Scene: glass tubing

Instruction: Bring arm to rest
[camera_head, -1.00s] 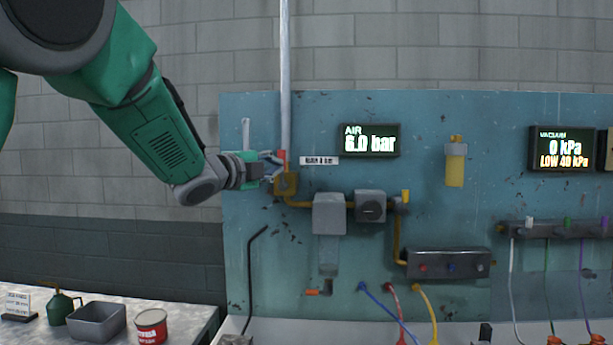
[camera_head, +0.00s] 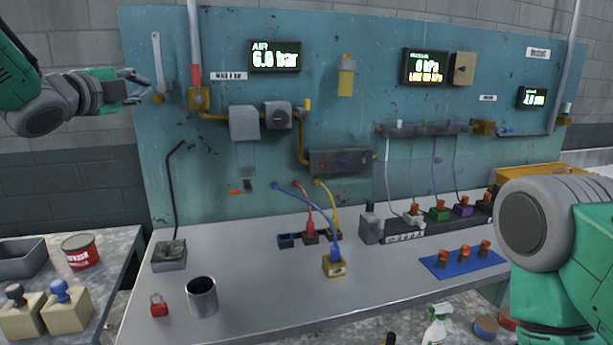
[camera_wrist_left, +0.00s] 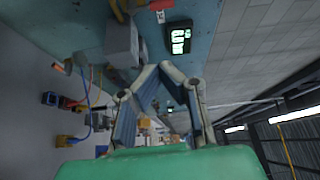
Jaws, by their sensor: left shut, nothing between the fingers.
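My left arm comes in at the upper left of the head view. Its gripper (camera_head: 143,87) is shut with nothing in it, in front of the panel's left edge and left of the yellow valve block (camera_head: 199,98) on the white pipe. It appears apart from both. In the left wrist view the gripper's fingers (camera_wrist_left: 159,70) close together at the tips, with nothing between them. My right arm (camera_head: 560,240) shows at the lower right of the head view, but its gripper is out of the picture.
A blue panel (camera_head: 215,150) with gauges and pipes stands behind a grey bench (camera_head: 260,300). On the bench are a dark cup (camera_head: 202,296), a red padlock (camera_head: 158,305) and a blue mat (camera_head: 440,268). A side table (camera_head: 110,262) at left holds a red tin (camera_head: 80,251).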

